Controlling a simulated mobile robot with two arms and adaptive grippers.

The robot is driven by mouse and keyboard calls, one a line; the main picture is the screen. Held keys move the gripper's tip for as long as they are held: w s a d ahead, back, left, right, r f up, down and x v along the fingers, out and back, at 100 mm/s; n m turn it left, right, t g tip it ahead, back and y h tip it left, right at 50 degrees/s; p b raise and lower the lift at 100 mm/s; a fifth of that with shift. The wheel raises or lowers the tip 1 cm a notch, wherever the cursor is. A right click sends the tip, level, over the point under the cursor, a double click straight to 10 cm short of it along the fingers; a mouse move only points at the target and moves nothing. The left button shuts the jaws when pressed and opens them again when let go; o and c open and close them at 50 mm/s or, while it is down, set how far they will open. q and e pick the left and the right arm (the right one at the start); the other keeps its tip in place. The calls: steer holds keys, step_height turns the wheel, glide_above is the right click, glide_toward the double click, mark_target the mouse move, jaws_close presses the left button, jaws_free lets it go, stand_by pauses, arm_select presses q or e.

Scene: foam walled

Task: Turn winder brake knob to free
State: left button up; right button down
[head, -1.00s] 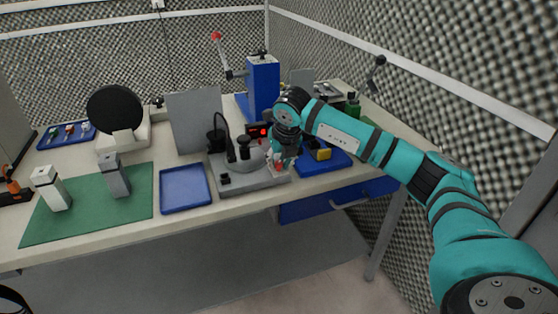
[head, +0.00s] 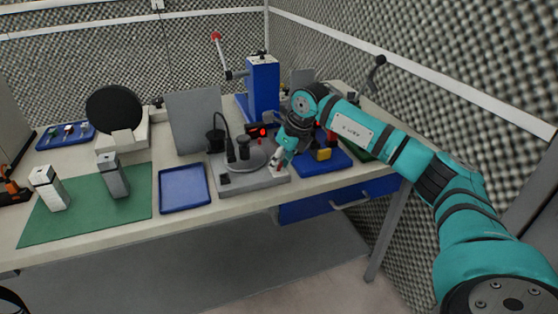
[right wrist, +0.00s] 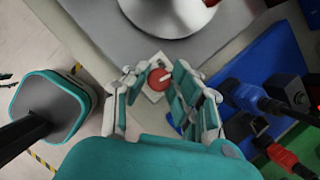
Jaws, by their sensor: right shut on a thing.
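The brake knob (right wrist: 160,78) is a small round red knob with a white pointer bar, on a pale square plate in the right wrist view. The pointer slants toward upper left to right; any marks around it are too small to read. The knob sits at the right front corner of the grey winder base (head: 240,187), which carries a round disc (head: 250,160). My right gripper (right wrist: 162,90) has its fingers on both sides of the knob, shut on it. In the head view the right gripper (head: 277,163) hides most of the knob. My left gripper is not in view.
A blue tray (head: 184,205) lies left of the winder. A blue base with a yellow block (head: 323,154) stands close on the right. A blue press (head: 262,85) and a red display (head: 262,132) are behind.

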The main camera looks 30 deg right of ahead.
steer(key=n+y, duration=0.1)
steer(key=n, duration=0.2)
steer(key=n+g+y+p, duration=0.1)
steer(key=n, duration=0.2)
steer(key=shift+w+d+r, duration=0.1)
steer(key=shift+n+g+y, duration=0.4)
steer(key=shift+n+g, duration=0.6)
steer(key=shift+n, duration=1.5)
steer(key=c, duration=1.1)
jaws_free()
steer(key=shift+d+r, duration=0.1)
steer(key=shift+r, duration=0.05)
steer(key=v, duration=1.1)
steer(key=shift+d+r, duration=0.15)
steer(key=shift+r, duration=0.15)
